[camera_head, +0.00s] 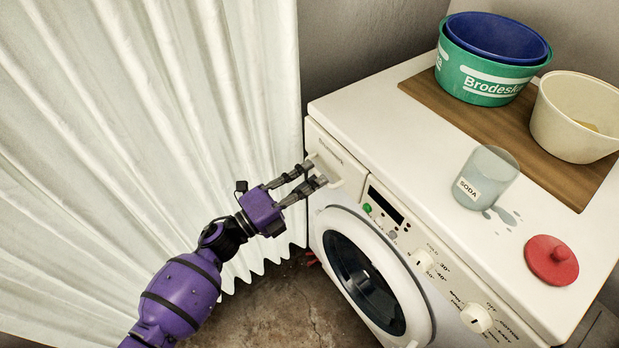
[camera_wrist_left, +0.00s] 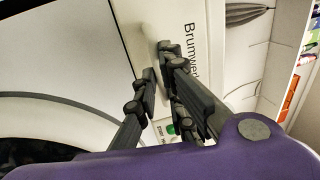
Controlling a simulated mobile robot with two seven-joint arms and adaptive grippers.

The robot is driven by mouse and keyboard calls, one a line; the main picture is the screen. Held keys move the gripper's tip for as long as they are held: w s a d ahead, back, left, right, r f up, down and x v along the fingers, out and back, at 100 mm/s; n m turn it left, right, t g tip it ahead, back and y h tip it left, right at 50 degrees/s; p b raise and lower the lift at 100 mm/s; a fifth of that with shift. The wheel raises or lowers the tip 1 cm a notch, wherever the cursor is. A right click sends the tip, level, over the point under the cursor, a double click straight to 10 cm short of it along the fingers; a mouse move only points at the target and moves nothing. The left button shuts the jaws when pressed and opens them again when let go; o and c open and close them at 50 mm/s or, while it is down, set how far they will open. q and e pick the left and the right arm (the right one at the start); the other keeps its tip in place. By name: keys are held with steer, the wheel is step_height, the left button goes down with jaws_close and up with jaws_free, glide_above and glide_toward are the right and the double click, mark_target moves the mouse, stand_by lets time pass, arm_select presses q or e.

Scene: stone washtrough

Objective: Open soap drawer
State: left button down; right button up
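The soap drawer (camera_head: 347,170) is the white panel at the upper left of the washing machine's front (camera_head: 457,252). It looks flush with the machine. In the left wrist view the drawer front (camera_wrist_left: 180,14) bears the lettering "Brumwerk". My left gripper (camera_head: 314,175) is at the drawer front, its fingers one on each side of the pale drawer handle. The fingers are apart, but I cannot tell whether they press on the handle, which they partly hide. My right gripper is in neither view.
On the machine top are a wooden board (camera_head: 430,92), a green tub (camera_head: 482,78) with a blue basin (camera_head: 500,35), a cream bucket (camera_head: 575,118), a soda cup (camera_head: 487,178) by a small spill and a red lid (camera_head: 551,260). A white curtain (camera_head: 150,110) hangs at left. Floor shows below.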

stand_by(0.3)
arm_select(q)
steer(key=r+v, duration=0.3)
steer(key=v, duration=1.5)
steer(key=shift+s+a, duration=0.4)
steer(key=shift+a, duration=0.2)
steer(key=c, duration=1.9)
jaws_free()
steer(key=shift+o, duration=0.3)
steer(key=shift+r, duration=0.1)
